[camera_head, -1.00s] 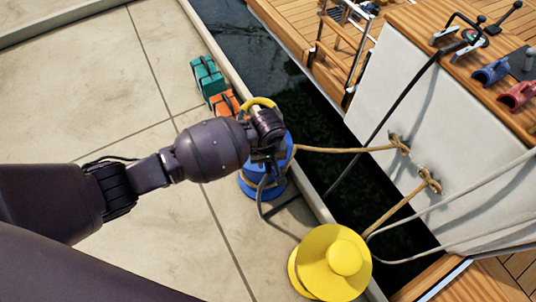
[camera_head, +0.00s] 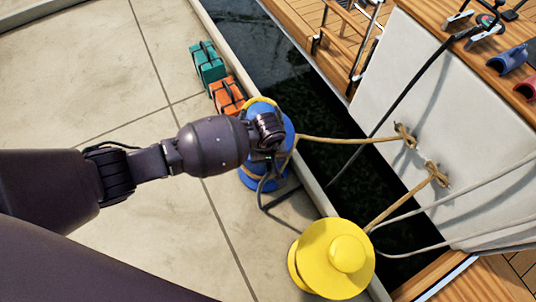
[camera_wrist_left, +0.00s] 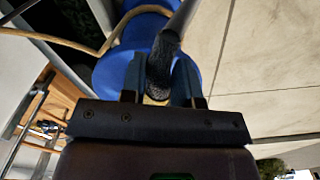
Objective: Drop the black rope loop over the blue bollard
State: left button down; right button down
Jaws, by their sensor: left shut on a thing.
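The blue bollard (camera_head: 289,127) stands on the quay in the head view, partly hidden behind my left gripper (camera_head: 267,158). It also fills the upper middle of the left wrist view (camera_wrist_left: 113,68), with a tan rope around it. My left gripper is shut on the black rope loop, whose dark rope shows between the fingers in the left wrist view (camera_wrist_left: 160,62). In the head view the dark rope (camera_head: 264,203) hangs below the gripper on the bollard's near side. I cannot tell whether any of the loop is around the bollard. My right gripper is in neither current view.
A yellow bollard (camera_head: 335,250) stands at the front right. Teal (camera_head: 209,66) and orange (camera_head: 227,95) blocks lie behind the blue bollard. A tan rope (camera_head: 345,140) runs to the white boat side (camera_head: 450,120) across dark water. The left quay is clear.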

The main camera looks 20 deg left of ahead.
pick_arm(q)
jog(key=shift+w+f, duration=0.1)
jog(key=shift+f, duration=1.5)
jog(key=c, duration=0.8)
grip_release()
